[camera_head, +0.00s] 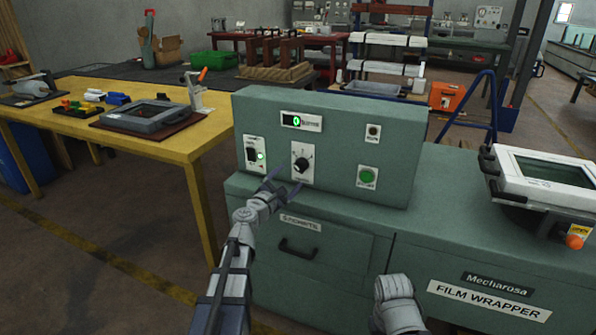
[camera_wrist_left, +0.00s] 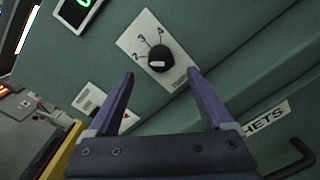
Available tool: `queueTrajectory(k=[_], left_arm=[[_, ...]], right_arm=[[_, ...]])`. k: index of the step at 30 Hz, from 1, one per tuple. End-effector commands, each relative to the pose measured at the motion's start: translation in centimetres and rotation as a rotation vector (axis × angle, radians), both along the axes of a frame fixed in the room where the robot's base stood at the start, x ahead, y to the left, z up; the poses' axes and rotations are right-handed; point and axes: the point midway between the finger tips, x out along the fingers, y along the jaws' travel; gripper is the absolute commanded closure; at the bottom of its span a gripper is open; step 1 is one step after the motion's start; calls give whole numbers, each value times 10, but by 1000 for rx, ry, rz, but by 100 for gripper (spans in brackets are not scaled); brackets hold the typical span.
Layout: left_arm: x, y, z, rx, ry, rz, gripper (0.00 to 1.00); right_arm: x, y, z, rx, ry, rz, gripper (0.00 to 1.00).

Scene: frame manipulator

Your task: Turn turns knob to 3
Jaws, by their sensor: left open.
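The black turns knob (camera_head: 301,164) sits on a white dial plate on the front of the green control box. In the left wrist view, the knob (camera_wrist_left: 159,57) shows a pale mark on its near face, and the numbers 2, 3 and 4 are readable around it. I cannot tell which number it points to. My left gripper (camera_head: 287,180) is open and empty, just in front of and below the knob. In the left wrist view, the purple fingers of the left gripper (camera_wrist_left: 161,75) stand apart on either side of the knob, not closed on it.
A small display (camera_head: 297,120) with a green digit is above the knob. A drawer handle (camera_head: 298,249) juts out below. Part of my right arm shows at the bottom.

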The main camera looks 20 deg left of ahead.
Motion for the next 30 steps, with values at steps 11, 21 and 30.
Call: queueTrajectory(k=[11, 21, 30], left_arm=[[56, -7, 0, 2, -1, -3, 15], [69, -10, 0, 2, -1, -1, 15], [69, -10, 0, 3, -1, -1, 41]], right_arm=[[0, 0, 0, 0, 0, 0, 50], [0, 0, 0, 0, 0, 0, 50], [0, 0, 0, 0, 0, 0, 50]])
